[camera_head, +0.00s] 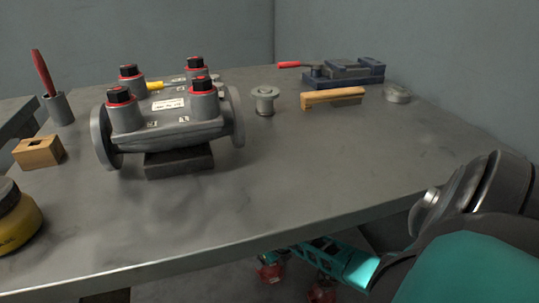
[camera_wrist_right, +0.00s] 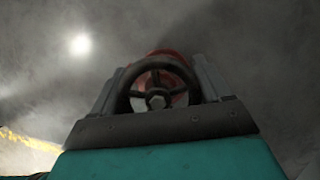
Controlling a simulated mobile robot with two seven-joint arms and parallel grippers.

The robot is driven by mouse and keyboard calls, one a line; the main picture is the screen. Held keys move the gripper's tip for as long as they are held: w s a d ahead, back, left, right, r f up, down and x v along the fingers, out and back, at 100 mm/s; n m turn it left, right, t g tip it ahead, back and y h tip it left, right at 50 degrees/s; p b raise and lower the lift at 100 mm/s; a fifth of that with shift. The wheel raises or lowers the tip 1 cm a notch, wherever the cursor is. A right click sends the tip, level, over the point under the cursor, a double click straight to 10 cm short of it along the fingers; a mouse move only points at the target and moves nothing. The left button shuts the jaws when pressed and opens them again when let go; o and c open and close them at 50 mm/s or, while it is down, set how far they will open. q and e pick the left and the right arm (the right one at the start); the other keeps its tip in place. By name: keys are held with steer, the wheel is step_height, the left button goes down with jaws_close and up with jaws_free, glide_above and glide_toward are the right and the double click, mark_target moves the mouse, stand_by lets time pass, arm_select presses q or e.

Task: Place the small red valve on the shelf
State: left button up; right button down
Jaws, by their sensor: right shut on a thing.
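The small red valve (camera_wrist_right: 163,58), with a black handwheel facing the camera, sits between the fingers of my right gripper (camera_wrist_right: 157,85) in the right wrist view. The gripper is shut on it. In the head view my right arm reaches in from the lower right, and its teal gripper is low, beyond and below the front edge of the table. Red parts (camera_head: 270,272) show near its end, partly dark and cut by the table edge and picture bottom. My left gripper is not in view. I cannot identify a shelf in these frames.
A grey metal table (camera_head: 270,200) fills the head view. On it are a grey valve manifold (camera_head: 165,118), a yellow jar (camera_head: 15,222), a wooden block (camera_head: 38,152), a flanged fitting (camera_head: 264,100), a brush (camera_head: 333,98) and a blue vise (camera_head: 345,73).

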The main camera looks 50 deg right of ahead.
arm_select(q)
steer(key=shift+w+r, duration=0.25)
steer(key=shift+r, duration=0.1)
arm_select(e)
steer(key=shift+w+f, duration=0.1)
steer(key=shift+w, duration=0.05)
jaws_free()
steer(key=shift+f, duration=0.15)
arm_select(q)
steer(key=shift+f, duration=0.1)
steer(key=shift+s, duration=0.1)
